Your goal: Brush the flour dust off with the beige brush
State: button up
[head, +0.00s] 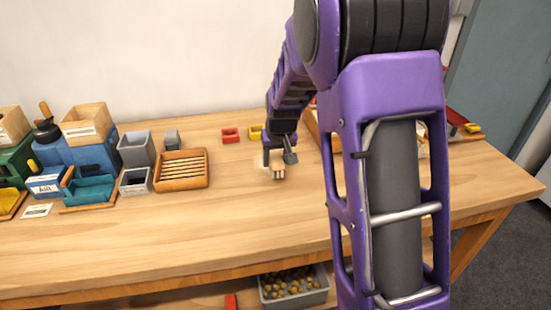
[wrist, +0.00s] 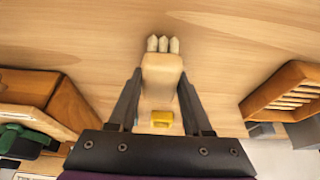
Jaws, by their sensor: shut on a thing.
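My gripper (head: 279,157) is over the middle of the worktable, with its fingers pointing down. It is shut on the beige brush (head: 278,174), which stands out below the fingertips close to the tabletop. In the wrist view, the brush's block (wrist: 162,68) sits between the two dark fingers, and its pale bristle tufts point to the top of the picture. I cannot tell whether the bristles touch the wood. A faint pale patch, perhaps the flour dust (head: 263,164), shows just left of the brush in the head view.
A slatted wooden tray (head: 181,183) and grey bins (head: 136,150) stand left of my gripper. A red block (head: 230,135) and a yellow block (head: 255,132) lie behind. My arm hides part of the right side. The table's front is clear.

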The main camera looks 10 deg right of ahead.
jog(key=shift+f+b, duration=0.4)
jog(key=shift+f, duration=0.15)
jog(key=shift+w, duration=0.1)
